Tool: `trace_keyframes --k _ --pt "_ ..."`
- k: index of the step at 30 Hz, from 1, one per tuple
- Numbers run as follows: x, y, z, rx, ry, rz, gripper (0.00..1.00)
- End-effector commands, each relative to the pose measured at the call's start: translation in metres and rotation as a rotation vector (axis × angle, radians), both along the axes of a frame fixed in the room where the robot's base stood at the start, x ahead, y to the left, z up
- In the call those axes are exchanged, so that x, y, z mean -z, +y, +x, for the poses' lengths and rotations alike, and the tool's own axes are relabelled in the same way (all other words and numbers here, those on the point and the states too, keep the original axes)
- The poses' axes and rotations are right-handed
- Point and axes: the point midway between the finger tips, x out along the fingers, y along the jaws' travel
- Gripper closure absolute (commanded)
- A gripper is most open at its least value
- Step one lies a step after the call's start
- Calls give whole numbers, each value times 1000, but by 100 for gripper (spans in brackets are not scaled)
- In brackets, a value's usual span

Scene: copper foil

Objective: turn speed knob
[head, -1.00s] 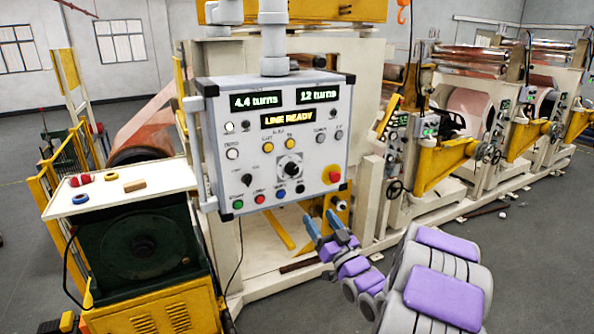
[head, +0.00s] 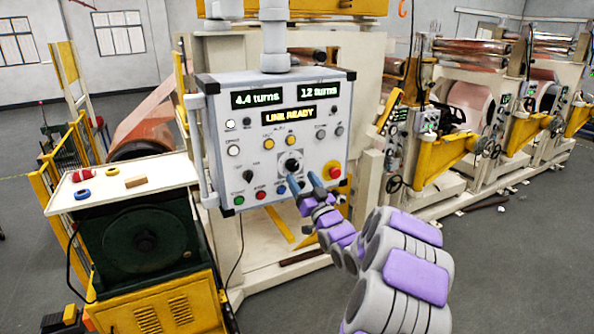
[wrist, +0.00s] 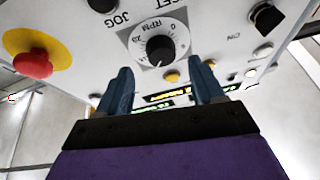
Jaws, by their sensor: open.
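The speed knob (head: 291,165) is a black round knob on a white dial plate, low on the grey control panel (head: 222,172) in the head view. In the wrist view the knob (wrist: 160,48) shows large, with a numbered dial marked RPM around it, upside down. My gripper (head: 304,178) is open, its two blue fingers just below and in front of the knob. In the wrist view my gripper (wrist: 161,72) points at the panel with the knob between and beyond the fingertips. The fingers appear apart from the knob.
A red emergency button (head: 334,171) on a yellow base sits right of the knob; it also shows in the wrist view (wrist: 36,64). Small buttons and a switch surround the dial. The panel displays (head: 288,115) read "LINE READY", "4.4 turns" and "12 turns".

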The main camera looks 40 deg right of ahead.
Motion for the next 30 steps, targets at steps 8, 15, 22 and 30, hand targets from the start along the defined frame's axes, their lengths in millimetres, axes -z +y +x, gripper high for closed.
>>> trace_keyframes --k 8,15,22,30 --pt "-14 -6 31 0 -1 1 32" --pt "-17 -8 38 1 -2 1 32" --pt "-17 -8 38 1 -1 1 34" --pt "-17 -8 38 1 -1 1 60"
